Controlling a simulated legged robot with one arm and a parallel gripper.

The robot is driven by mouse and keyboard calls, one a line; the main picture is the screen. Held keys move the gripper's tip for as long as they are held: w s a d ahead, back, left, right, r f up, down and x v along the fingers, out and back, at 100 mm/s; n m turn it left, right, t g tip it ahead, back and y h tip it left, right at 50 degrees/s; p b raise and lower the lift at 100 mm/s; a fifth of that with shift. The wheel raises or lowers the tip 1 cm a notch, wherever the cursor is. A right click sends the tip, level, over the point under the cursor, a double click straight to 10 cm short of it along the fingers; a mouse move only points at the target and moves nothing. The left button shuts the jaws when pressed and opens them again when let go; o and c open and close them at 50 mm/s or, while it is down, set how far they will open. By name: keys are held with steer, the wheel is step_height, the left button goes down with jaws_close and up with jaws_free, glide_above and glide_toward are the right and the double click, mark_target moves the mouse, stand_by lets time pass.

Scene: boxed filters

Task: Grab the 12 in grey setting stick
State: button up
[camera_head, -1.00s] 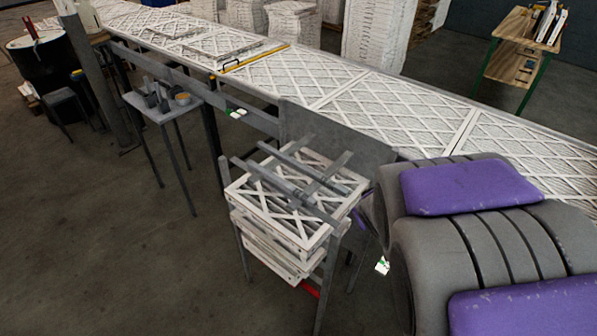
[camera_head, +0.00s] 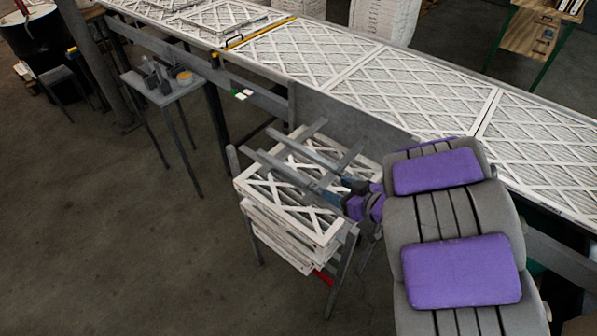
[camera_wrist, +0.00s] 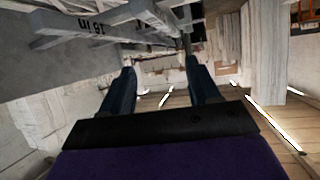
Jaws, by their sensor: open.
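Several grey setting sticks (camera_head: 287,170) lie crossed over a stack of white-framed filters (camera_head: 262,192) in the head view. Their lengths cannot be read there, so I cannot tell which is the 12 in one. In the wrist view, a grey stick marked "15 in" (camera_wrist: 92,29) runs across the upper left, beyond the left finger. My gripper (camera_head: 343,188) is at the right side of the stack, close to the stick ends. In the wrist view its two dark blue fingers (camera_wrist: 160,78) are apart with no stick visible between them.
The filter stack rests on a grey-legged stand. A long conveyor (camera_head: 395,85) with lattice-faced filters runs behind it. A small grey table (camera_head: 163,92) with cups stands at left. Open floor (camera_head: 110,240) lies left and in front of the stand.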

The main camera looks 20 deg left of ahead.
glide_toward(295, 173)
steer(key=shift+w+a+f+b, duration=0.2)
steer(key=shift+w+a+b, duration=0.2)
steer(key=shift+w+b, duration=0.05)
steer(key=shift+w+a+f, duration=0.2)
steer(key=shift+w+f, duration=0.05)
steer(key=shift+w, duration=0.3)
steer(key=x, duration=0.2)
steer(key=s+b+x, duration=0.1)
steer(key=x, duration=0.1)
steer(key=a+x, duration=0.1)
steer(key=x, duration=0.1)
steer(key=shift+a+f+b, duration=0.2)
steer(key=shift+a+b, duration=0.05)
steer(key=shift+b, duration=0.05)
steer(key=shift+w+f, duration=0.1)
steer(key=shift+w, duration=0.15)
steer(key=shift+w+d, duration=0.15)
steer(key=shift+d, duration=0.3)
steer(key=shift+a, duration=0.9)
steer(key=c, duration=0.5)
steer(key=shift+c, duration=0.9)
steer(key=shift+d, duration=0.65)
jaws_close()
